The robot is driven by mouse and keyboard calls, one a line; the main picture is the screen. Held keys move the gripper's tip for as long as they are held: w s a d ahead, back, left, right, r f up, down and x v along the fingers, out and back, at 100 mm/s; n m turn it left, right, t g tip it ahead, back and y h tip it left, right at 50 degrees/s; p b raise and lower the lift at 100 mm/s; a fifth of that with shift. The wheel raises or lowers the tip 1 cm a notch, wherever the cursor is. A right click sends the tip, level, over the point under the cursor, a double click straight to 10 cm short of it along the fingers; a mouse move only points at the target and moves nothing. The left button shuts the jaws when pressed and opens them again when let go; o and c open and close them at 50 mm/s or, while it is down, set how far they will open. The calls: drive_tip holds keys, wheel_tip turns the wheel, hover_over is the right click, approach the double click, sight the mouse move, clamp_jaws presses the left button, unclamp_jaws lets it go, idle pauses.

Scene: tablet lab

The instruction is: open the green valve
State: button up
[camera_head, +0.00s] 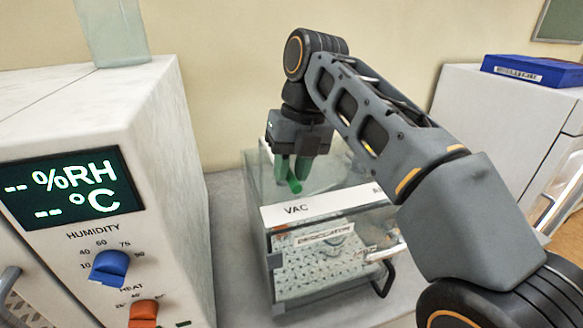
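The green valve (295,186) shows as a small green rounded piece at the back of the clear desiccator box (268,245), behind its white "VAC" strip. My gripper (291,172) points down right over it. Two greenish finger-like parts hang below the grey gripper body, with a narrow gap between them, and the valve's end shows just below and between them. I cannot tell whether the fingers touch the valve or are closed on it. The valve's base and far side are hidden by the gripper and the strip.
A white cabinet (170,150) with a humidity display, a blue knob (110,266) and an orange knob (143,312) stands close on the left. A glass vessel (112,32) sits on it. A white unit (485,105) with a blue box (530,70) on top stands at right.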

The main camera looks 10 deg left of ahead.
drive_tip(key=shift+o, duration=1.2)
wheel_tip(320, 180, up, 7)
drive_tip(key=d+p, duration=0.1)
drive_tip(key=p, duration=0.2)
drive_tip(key=shift+w+d+r, duration=0.15)
drive_tip(key=shift+w, duration=0.2)
